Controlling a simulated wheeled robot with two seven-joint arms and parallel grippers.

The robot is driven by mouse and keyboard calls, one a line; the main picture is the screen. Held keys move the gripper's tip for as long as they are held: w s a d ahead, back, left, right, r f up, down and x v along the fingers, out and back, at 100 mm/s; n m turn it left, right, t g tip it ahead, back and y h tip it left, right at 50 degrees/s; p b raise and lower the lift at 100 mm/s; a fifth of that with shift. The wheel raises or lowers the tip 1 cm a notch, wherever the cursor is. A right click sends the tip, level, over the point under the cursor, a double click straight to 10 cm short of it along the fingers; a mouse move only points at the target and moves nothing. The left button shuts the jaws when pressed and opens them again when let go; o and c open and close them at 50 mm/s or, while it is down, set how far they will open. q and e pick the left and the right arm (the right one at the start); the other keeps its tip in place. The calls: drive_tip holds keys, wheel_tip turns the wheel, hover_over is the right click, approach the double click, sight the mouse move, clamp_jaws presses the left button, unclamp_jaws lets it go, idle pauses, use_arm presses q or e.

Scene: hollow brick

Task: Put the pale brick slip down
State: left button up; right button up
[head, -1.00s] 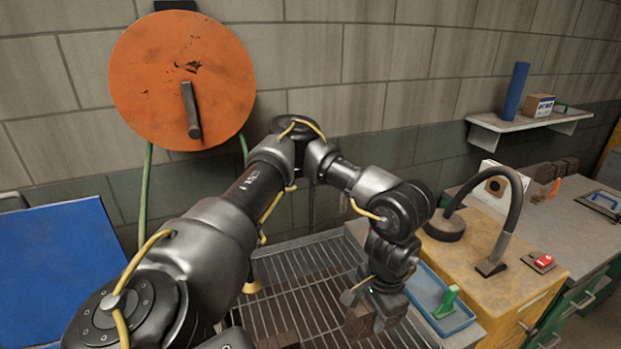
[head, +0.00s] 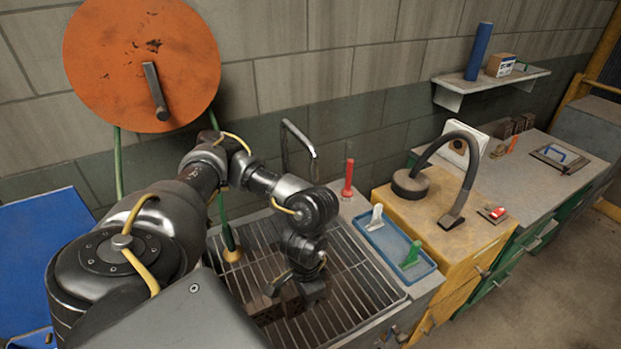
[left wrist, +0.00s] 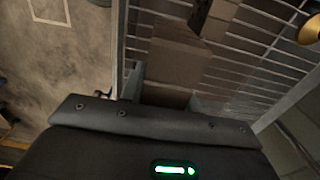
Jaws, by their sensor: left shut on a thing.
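My left gripper (head: 294,284) points down low over the sink's metal grating (head: 345,305). It is shut on a dull grey-brown brick piece, the pale brick slip by the task's name (left wrist: 166,94). In the left wrist view its near end sits at the jaws. Brown brick surface (left wrist: 178,52) continues beyond it; I cannot tell where the held piece ends or whether it touches what lies below. In the head view the gripper and wrist hide most of it. My right gripper is not in view.
A blue tray (head: 424,270) with a white and a green tool stands right of the sink. A red-handled tool (head: 348,178) and a tap (head: 303,138) are behind. A dark block (left wrist: 201,14) lies on the grating. Bare grating shows right of the gripper.

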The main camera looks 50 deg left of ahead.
use_arm(q)
drive_tip(key=w+a+f, duration=0.1)
drive_tip(key=w+f, duration=0.1)
drive_tip(key=w, duration=0.1)
drive_tip(key=w+a+f+b, duration=0.1)
drive_tip(key=w+f, duration=0.1)
drive_tip(key=f, duration=0.1)
drive_tip(key=w+a+f+b, duration=0.1)
drive_tip(key=w+a+f, duration=0.1)
drive_tip(key=w, duration=0.1)
drive_tip(key=shift+w+f, duration=0.3)
drive_tip(key=f, duration=0.1)
drive_tip(key=f+b, duration=0.1)
drive_tip(key=f, duration=0.1)
drive_tip(key=shift+w+f, duration=0.2)
drive_tip(key=shift+f, duration=0.05)
drive_tip(key=shift+a+f, duration=0.1)
drive_tip(key=shift+f, duration=0.1)
drive_tip(key=o, duration=1.1)
